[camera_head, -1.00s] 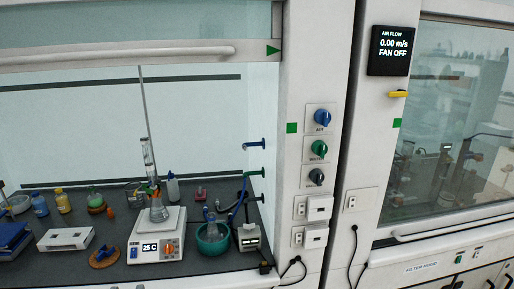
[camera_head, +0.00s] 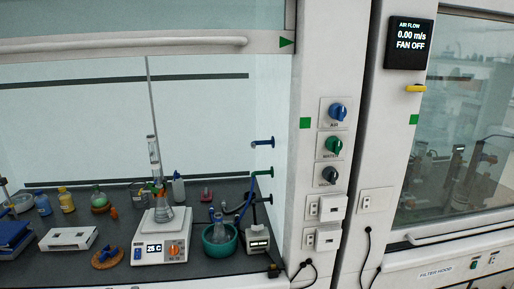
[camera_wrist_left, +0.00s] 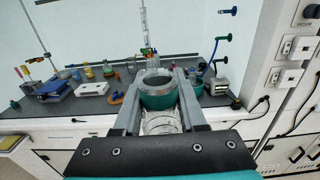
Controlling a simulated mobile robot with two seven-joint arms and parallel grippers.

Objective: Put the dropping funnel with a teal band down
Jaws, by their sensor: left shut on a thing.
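The dropping funnel with a teal band (camera_wrist_left: 158,101) is in the left wrist view, seen nearly end-on. It has a grey round rim at its far end and clear glass on the near side of the band. My left gripper (camera_wrist_left: 158,88) is shut on it, one finger on each side of the band. The funnel is held in front of the fumehood bench, and what lies directly under it is hidden. Neither gripper nor the funnel shows in the head view. My right gripper is not in view.
On the dark bench (camera_head: 205,268) a hotplate (camera_head: 160,248) bears a flask (camera_head: 164,212) under a tall glass column on a rod. A teal bowl (camera_head: 219,247) stands right of it. A brown ring (camera_head: 107,258), a white block (camera_head: 68,239) and several bottles are to the left.

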